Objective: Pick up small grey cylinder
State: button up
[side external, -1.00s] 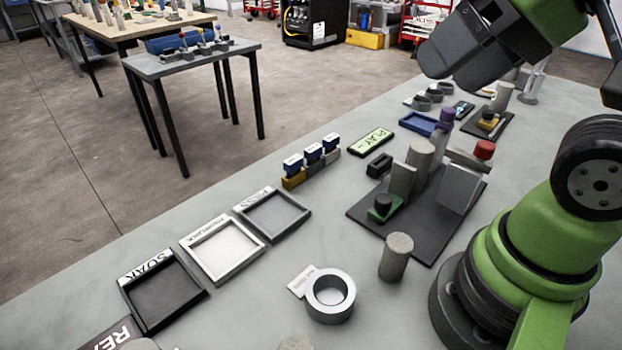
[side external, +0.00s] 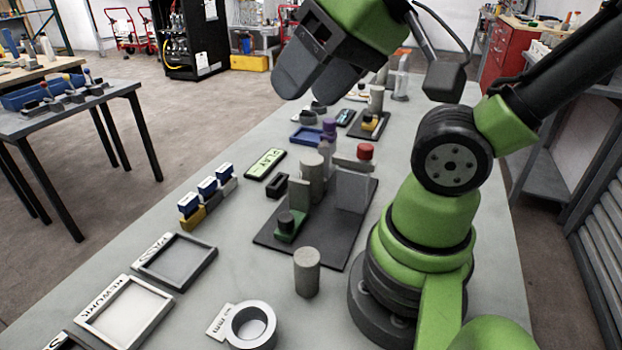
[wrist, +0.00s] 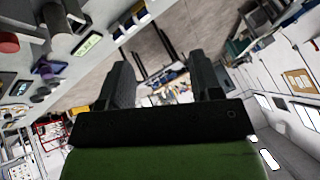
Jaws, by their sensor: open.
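A small grey cylinder (side external: 307,272) stands upright on the table in the side external view, in front of the dark plate and left of my base. My gripper (side external: 308,84) is high above the table, toward its far part, well away from this cylinder. In the wrist view my gripper (wrist: 162,80) has its two dark fingers spread apart with nothing between them. A taller grey cylinder (side external: 312,172) stands on the dark plate (side external: 338,245). I cannot tell which cylinder shows at the wrist view's upper left (wrist: 55,18).
A grey ring (side external: 250,327) lies in front of the small cylinder. Framed trays (side external: 123,312) are at the left, with blue-topped stamps (side external: 207,187) behind them. A red-capped piece (side external: 365,152) and a purple-capped piece (side external: 328,130) stand near the tall cylinder.

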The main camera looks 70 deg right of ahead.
jog(key=o, duration=0.5)
jog(key=shift+c, duration=0.2)
jog(key=n+g+h, duration=0.2)
jog(key=n+g, duration=0.3)
jog(key=g, duration=0.2)
send_over(312, 159)
notch_tip(312, 159, down, 13)
jog(key=f, duration=0.4)
jog(key=shift+w+d+f, duration=0.15)
jog(key=shift+d, duration=0.2)
jog(key=shift+a+f, duration=0.15)
jog(key=shift+f, duration=1.4)
jog(key=shift+a+f, duration=0.15)
jog(key=shift+f, duration=1.4)
